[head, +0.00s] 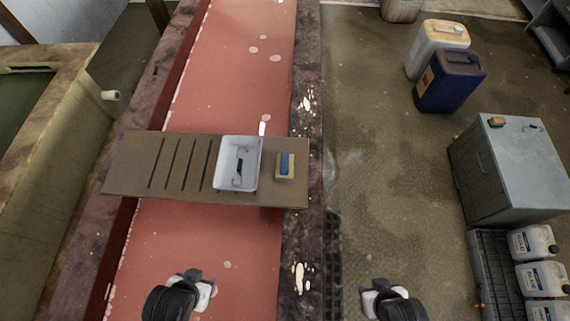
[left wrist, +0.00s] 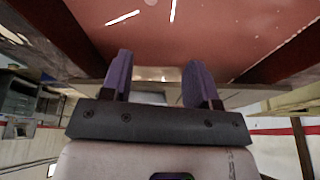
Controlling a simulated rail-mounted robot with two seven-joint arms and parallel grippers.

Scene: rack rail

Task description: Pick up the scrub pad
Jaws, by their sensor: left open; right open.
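The scrub pad (head: 285,166), yellow with a blue strip along its middle, lies at the right end of a brown slotted board (head: 131,168). My left gripper (head: 193,279) is in the lower part of the head view, nearer to me than the board and apart from the pad. Its two purple fingers stand apart with nothing between them in the left wrist view (left wrist: 158,84). My right gripper (head: 382,287) is low and to the right, over the floor side, apart from everything. Its fingers are mostly hidden behind its wrist. The pad cannot be made out in the left wrist view.
A white tray (head: 226,186) with a dark, hooked item inside stands just left of the pad. The board bridges a red channel (head: 232,84) between dark stone-like edges. Blue (head: 450,88) and pale (head: 428,42) jugs and a grey cabinet (head: 512,180) stand right.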

